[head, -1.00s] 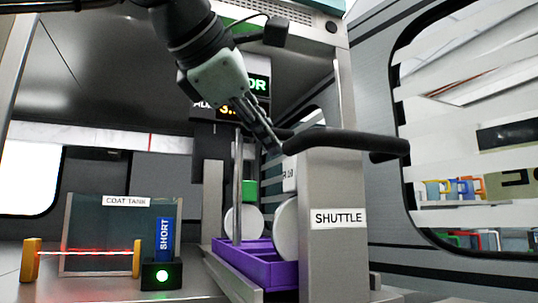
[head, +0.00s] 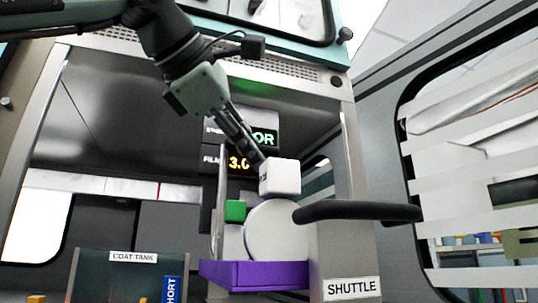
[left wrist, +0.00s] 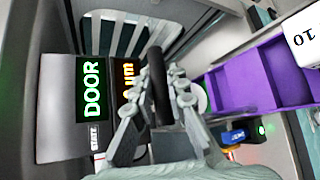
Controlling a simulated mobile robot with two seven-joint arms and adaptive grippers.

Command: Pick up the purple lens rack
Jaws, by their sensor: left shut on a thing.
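The purple lens rack (head: 255,275) hangs raised beside the post labelled SHUTTLE in the head view. It carries pale round discs (head: 277,233), a green block (head: 235,211) and a white block (head: 280,177). In the left wrist view the rack (left wrist: 245,82) runs off to the right as open purple compartments. My left gripper (head: 258,156) is above the rack; in the wrist view its fingers (left wrist: 158,85) are closed around a dark upright grip (left wrist: 160,80). Where this grip joins the rack is hidden. My right gripper is not in view.
The SHUTTLE post (head: 345,250) with its black bar (head: 360,212) stands close to the rack's right. The coat tank (head: 125,275) is at lower left. A lit display (head: 240,160) is behind the gripper, and a cabinet frame surrounds the space.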

